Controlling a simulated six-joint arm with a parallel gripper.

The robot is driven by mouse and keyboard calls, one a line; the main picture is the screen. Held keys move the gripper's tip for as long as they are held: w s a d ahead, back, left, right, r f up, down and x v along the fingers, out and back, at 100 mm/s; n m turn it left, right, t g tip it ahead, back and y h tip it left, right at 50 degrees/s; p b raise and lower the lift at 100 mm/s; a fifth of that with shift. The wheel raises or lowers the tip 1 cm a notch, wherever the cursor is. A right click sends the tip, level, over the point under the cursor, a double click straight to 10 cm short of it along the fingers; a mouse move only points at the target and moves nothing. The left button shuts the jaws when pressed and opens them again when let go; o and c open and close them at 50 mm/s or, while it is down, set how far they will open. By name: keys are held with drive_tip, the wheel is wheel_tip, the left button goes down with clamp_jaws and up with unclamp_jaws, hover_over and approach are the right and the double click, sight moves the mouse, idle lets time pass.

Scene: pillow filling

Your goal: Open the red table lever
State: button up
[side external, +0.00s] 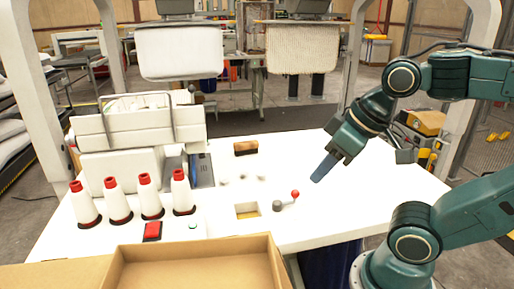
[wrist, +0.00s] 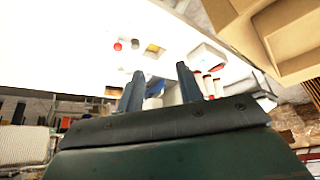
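The red table lever is a small arm with a red ball knob (side external: 295,194) and a dark grey pivot (side external: 278,205), lying low over the white table. In the wrist view the red knob (wrist: 118,46) and the pivot (wrist: 135,43) show beyond the fingertips, up and to the left. My gripper (side external: 318,177) is above the table, to the right of the knob and apart from it. In the wrist view my gripper (wrist: 160,72) has its two dark fingers spread with nothing between them.
A square opening with a yellow inside (side external: 247,212) lies left of the lever. Several thread cones with red tops (side external: 150,195), a red button (side external: 152,231) and a white machine (side external: 140,130) stand further left. An open cardboard box (side external: 195,267) is in front. The table right of the lever is clear.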

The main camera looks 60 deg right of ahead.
drive_tip(key=shift+o, duration=0.6)
drive_tip(key=m+g+h, duration=0.1)
drive_tip(key=g+h, duration=0.1)
drive_tip(key=g, duration=0.3)
hover_over(295, 196)
drive_tip(key=s+a, duration=0.2)
drive_tip(key=a, duration=0.1)
drive_tip(key=w+d+f+m+g, duration=0.1)
drive_tip(key=w+d+f+g, duration=0.1)
drive_tip(key=w+f+g, duration=0.3)
drive_tip(key=shift+w+d+f+m+y, duration=0.3)
drive_tip(key=shift+w+d+f+y, duration=0.1)
drive_tip(key=shift+w, duration=1.1)
drive_tip(key=shift+s+f, duration=0.1)
drive_tip(key=shift+f, duration=0.05)
drive_tip(key=shift+s+x, duration=0.15)
drive_tip(key=shift+x, duration=3.25)
drive_tip(key=shift+s+x, duration=0.1)
drive_tip(key=shift+x, duration=3.3)
clamp_jaws()
